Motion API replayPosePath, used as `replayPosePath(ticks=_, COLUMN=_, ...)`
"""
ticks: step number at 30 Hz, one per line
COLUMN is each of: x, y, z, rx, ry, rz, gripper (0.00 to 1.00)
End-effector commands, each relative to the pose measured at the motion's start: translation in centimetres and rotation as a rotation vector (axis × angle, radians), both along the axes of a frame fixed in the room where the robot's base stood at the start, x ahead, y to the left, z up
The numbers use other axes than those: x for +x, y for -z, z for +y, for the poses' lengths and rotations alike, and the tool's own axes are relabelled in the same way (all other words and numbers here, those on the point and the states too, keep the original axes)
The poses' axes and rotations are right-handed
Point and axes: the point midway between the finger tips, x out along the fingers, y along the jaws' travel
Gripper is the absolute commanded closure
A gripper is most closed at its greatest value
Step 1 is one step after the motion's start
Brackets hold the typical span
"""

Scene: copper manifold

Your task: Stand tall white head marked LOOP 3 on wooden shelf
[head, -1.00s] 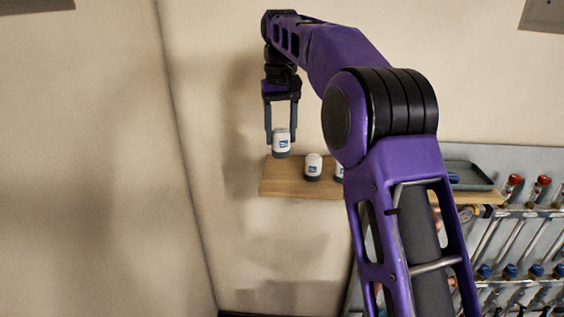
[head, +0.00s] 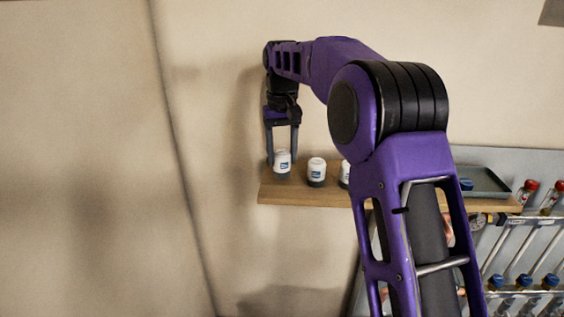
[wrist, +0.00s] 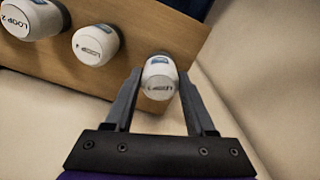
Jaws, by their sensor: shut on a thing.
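My gripper (head: 282,156) is shut on a white head (head: 282,166) with a dark base and a blue label, upright at the left end of the wooden shelf (head: 285,195). In the wrist view the same head (wrist: 160,75) sits between the fingertips; the text on its top is too blurred to read. I cannot tell whether its base touches the shelf. A second white head (head: 316,168) stands just to its right, its top marking unclear (wrist: 95,44). A third (head: 345,174) is partly hidden by my arm; its top reads LOOP 2 (wrist: 32,18).
A grey tray (head: 492,183) with a blue item in it is on the right part of the shelf. Red-capped and blue-capped fittings (head: 523,281) and pipes are on the panel at the right. The wall is close behind the shelf. My arm hides the shelf's middle.

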Motion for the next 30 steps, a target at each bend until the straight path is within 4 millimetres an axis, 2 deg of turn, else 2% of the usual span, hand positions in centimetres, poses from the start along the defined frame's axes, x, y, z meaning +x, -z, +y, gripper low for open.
replayPosePath(ticks=1, x=-0.06, y=0.97, z=-0.04, rx=-0.001, ry=0.000, rz=0.003, gripper=1.00)
replayPosePath(ticks=3, x=-0.04, y=1.58, z=-0.03, rx=-0.001, ry=0.000, rz=0.002, gripper=1.00)
replayPosePath(ticks=13, x=-0.02, y=1.83, z=-0.01, rx=0.000, ry=0.000, rz=0.001, gripper=1.00)
replayPosePath(ticks=14, x=-0.02, y=1.82, z=-0.01, rx=0.000, ry=0.000, rz=0.001, gripper=0.41)
replayPosePath(ticks=18, x=-0.02, y=1.79, z=-0.01, rx=0.000, ry=0.000, rz=0.001, gripper=0.16)
replayPosePath(ticks=26, x=-0.01, y=1.78, z=-0.01, rx=0.000, ry=0.000, rz=0.001, gripper=0.15)
replayPosePath(ticks=30, x=0.02, y=1.13, z=0.01, rx=0.000, ry=0.000, rz=-0.001, gripper=0.15)
